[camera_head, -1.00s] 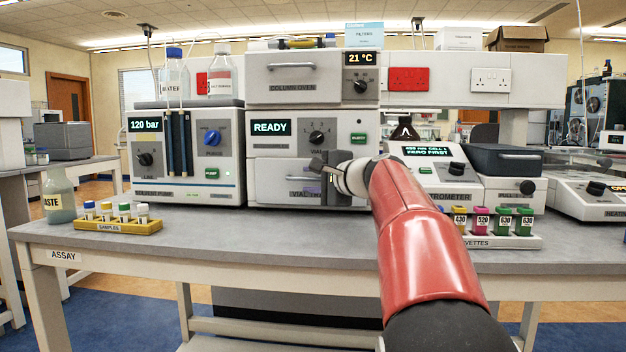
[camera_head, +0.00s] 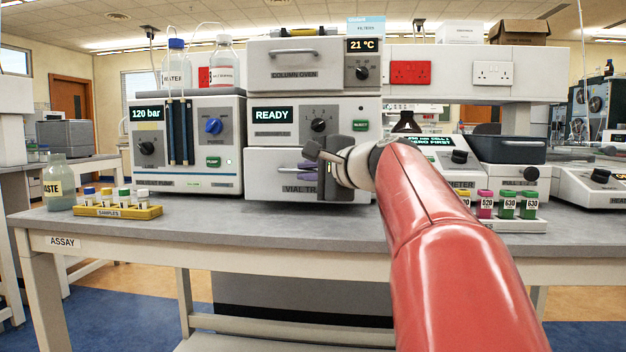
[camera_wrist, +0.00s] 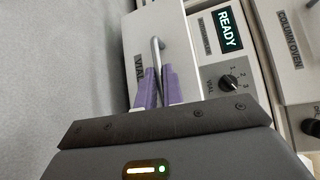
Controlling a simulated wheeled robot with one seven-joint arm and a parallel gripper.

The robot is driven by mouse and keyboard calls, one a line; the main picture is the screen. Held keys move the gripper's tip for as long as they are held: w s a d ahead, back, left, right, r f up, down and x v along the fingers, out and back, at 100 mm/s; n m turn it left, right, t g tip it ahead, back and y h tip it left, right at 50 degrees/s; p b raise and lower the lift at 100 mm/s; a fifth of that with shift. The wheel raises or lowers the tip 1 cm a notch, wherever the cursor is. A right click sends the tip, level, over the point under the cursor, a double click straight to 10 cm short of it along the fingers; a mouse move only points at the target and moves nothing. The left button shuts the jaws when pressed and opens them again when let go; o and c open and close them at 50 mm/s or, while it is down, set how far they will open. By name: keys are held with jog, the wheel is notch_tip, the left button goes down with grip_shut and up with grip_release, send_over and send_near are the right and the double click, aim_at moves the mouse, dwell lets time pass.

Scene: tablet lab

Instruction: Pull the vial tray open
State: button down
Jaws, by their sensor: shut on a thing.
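The vial tray (camera_head: 265,182) is the white drawer front low in the middle instrument; its label is partly covered by my gripper. In the wrist view, the grey bar handle (camera_wrist: 156,47) stands out from the drawer front (camera_wrist: 137,42) and runs down between the two purple fingers (camera_wrist: 158,88). The fingers are shut on it. I cannot tell clearly how far the drawer stands out from the instrument.
The grey bench (camera_head: 220,228) is clear in front of the drawer. A yellow sample rack (camera_head: 117,212) with capped vials stands at left near a waste bottle (camera_head: 57,184). Cuvettes (camera_head: 507,206) stand at right beyond my arm. The column oven (camera_head: 300,75) sits above.

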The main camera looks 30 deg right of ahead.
jog(key=shift+s+a, duration=0.55)
jog(key=shift+s, duration=0.2)
jog(key=c, duration=1.5)
grip_release()
jog(key=v, duration=0.8)
jog(key=shift+w, duration=0.1)
